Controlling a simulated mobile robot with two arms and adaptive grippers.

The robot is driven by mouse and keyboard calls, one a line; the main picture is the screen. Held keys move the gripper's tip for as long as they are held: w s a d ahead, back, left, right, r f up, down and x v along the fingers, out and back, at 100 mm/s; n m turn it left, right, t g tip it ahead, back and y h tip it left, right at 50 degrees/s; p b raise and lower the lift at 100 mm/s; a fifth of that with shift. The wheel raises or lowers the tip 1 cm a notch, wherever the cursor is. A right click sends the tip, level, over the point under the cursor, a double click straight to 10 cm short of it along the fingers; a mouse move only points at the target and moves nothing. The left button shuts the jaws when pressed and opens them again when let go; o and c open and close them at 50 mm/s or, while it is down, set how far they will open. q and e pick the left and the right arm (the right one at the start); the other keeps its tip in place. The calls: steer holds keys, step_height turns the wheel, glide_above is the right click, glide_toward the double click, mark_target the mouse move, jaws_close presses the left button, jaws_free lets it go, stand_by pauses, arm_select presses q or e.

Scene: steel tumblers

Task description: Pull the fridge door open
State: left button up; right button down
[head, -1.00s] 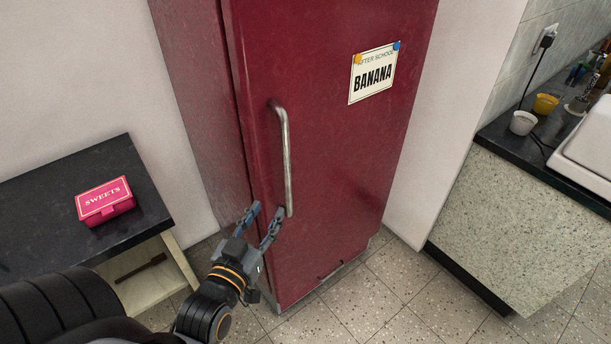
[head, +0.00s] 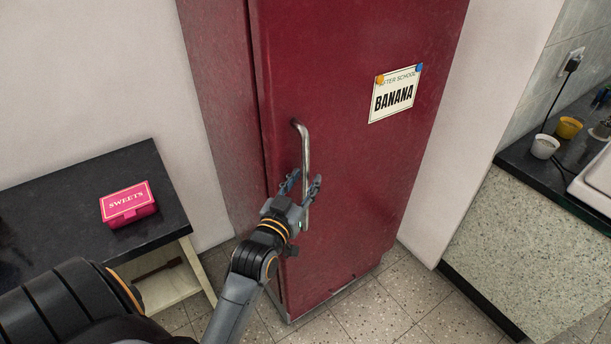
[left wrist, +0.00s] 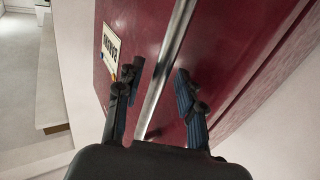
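The red fridge door (head: 345,90) stands in the middle of the head view and looks shut. Its long steel handle (head: 305,150) runs upright along the door's left side; the handle (left wrist: 166,70) also crosses the left wrist view between my fingers. My left gripper (head: 304,187) is at the lower half of the handle, with its fingers open on either side of it. In the left wrist view, gaps show between the bar and both fingertips of the left gripper (left wrist: 160,75). My right gripper is not in view.
A black-topped side table (head: 60,215) with a pink sweets box (head: 127,204) stands left of the fridge. A counter (head: 525,255) with cups stands to the right. A banana note (head: 394,95) hangs on the door. Tiled floor (head: 380,315) is clear in front.

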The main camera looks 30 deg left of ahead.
arm_select(q)
steer(key=shift+w+a, duration=0.1)
steer(key=shift+w, duration=0.5)
jaws_close()
